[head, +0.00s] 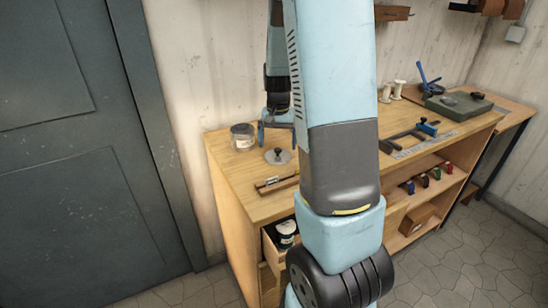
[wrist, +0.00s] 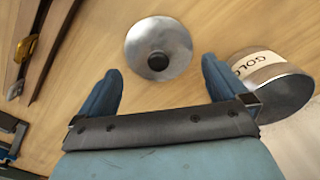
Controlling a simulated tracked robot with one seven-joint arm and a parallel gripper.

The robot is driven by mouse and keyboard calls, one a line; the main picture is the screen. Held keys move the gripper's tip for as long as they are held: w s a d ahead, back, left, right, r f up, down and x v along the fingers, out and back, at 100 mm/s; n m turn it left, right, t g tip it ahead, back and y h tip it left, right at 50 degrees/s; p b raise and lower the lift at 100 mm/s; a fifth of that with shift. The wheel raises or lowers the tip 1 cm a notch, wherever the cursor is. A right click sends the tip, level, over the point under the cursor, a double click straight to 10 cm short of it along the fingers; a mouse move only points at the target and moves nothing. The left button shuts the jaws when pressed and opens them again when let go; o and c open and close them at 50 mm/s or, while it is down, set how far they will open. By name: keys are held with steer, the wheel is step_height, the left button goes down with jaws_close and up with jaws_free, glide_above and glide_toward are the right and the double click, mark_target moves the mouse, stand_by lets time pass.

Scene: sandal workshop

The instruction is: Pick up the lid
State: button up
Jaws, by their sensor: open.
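The lid (head: 278,156) is a round grey metal disc with a black knob in its middle. It lies flat on the wooden bench top, knob up, with nothing touching it. In the wrist view the lid (wrist: 158,48) is fully seen, just beyond my fingertips and roughly centred between them. My gripper (head: 277,128) points down over the bench, its blue fingers apart and empty. In the wrist view my gripper (wrist: 161,70) shows both fingers, one at each side of the picture's middle. How high the fingers are above the lid is hard to tell.
A wooden tray with a tool (head: 277,184) lies nearer the front edge. An open drawer (head: 270,245) holds a dark pot (head: 286,236).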

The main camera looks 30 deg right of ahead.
mark_target(278, 153)
steer(key=shift+f, duration=1.5)
steer(key=c, duration=0.7)
steer(key=shift+r, duration=0.1)
